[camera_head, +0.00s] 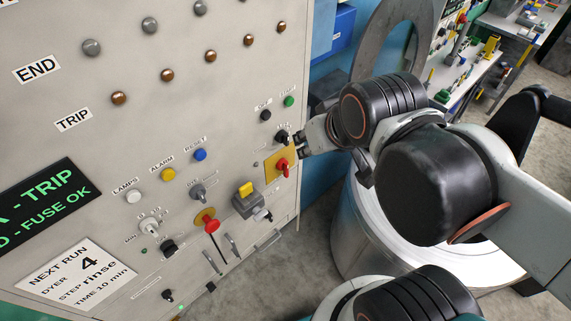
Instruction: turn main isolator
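A red rotary handle (283,167) sits on a yellow plate (271,166) near the right edge of the grey control panel. It looks like the main isolator, but I cannot read a label for it. A second red-headed lever (211,226) on a yellow plate is lower and to the left. My gripper (300,143) comes in from the right, close to the panel edge, just above and right of the red handle and beside a black knob (281,136). Its fingers are small and partly hidden, so I cannot tell whether they touch anything.
The panel (150,75) carries lamps and push buttons, including green (289,101), blue (200,155) and yellow (168,174) ones. A yellow-topped grey switch (246,189) projects below the gripper. A large metal drum (352,240) stands behind my arm. Grey floor shows between panel and drum.

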